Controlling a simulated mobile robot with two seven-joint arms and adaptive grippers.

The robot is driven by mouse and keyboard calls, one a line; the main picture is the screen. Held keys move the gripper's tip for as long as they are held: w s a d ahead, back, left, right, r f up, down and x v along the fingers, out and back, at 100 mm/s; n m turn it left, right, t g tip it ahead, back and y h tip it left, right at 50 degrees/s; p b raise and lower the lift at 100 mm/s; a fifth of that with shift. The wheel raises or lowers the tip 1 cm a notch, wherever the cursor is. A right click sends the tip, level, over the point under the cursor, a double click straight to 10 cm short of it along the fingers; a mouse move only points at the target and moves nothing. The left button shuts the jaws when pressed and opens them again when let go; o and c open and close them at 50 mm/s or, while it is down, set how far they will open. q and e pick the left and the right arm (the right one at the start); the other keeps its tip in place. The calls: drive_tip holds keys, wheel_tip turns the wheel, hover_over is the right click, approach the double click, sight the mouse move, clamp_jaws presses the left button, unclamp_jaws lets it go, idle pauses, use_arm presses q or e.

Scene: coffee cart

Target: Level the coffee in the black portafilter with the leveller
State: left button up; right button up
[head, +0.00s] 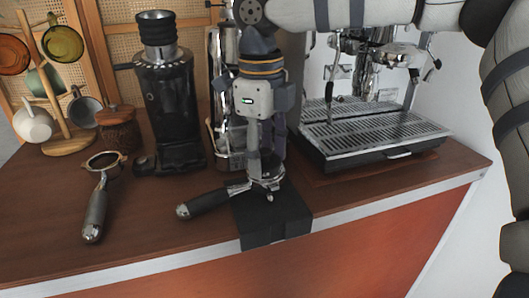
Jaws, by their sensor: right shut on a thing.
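The black portafilter (205,203) rests at the front of the counter, its black handle pointing left and its metal head over the black tamping mat (270,222). My right gripper (265,158) points down directly above that head, with its fingers closed. The leveller is mostly hidden by the fingers, and I cannot make out its outline against the metal head. The coffee inside the basket is hidden too. My left gripper is not in view.
A second portafilter (97,199) with a dark handle lies at the left. A black grinder (170,110) stands behind, beside a mug tree (68,143) and a lidded wooden jar (118,128). The espresso machine's drip tray (375,138) is at the right. The front right counter is clear.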

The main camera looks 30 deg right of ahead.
drive_tip(key=shift+r, duration=4)
